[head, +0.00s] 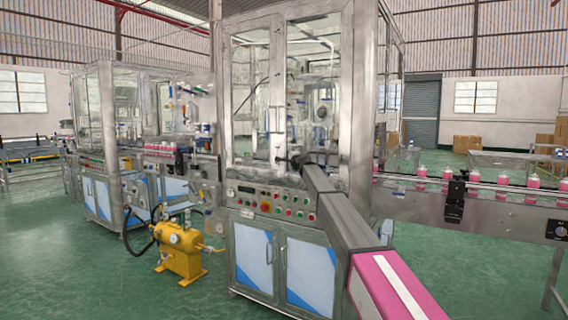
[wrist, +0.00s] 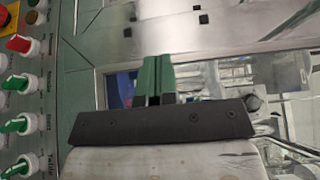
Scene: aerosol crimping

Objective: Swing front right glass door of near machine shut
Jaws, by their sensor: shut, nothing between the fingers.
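The near machine (head: 222,165) is a tall steel-framed cabinet in the middle of the head view. Its front right glass door (head: 316,72) has a wide metal frame around clear glass. I cannot tell from this angle whether it is fully flush or slightly ajar. My arm reaches in from the lower right, and my gripper (head: 284,160) is at the low part of the door front. In the wrist view my gripper (wrist: 159,75) shows two green fingers together with nothing between them, close to the steel frame and glass. Whether the fingertips touch the door is unclear.
Below the doors is a control panel (head: 268,201) with coloured knobs, also along the left in the wrist view (wrist: 20,85). A conveyor (head: 490,207) with pink bottles runs to the right. A yellow pump (head: 180,250) stands at the left on open green floor.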

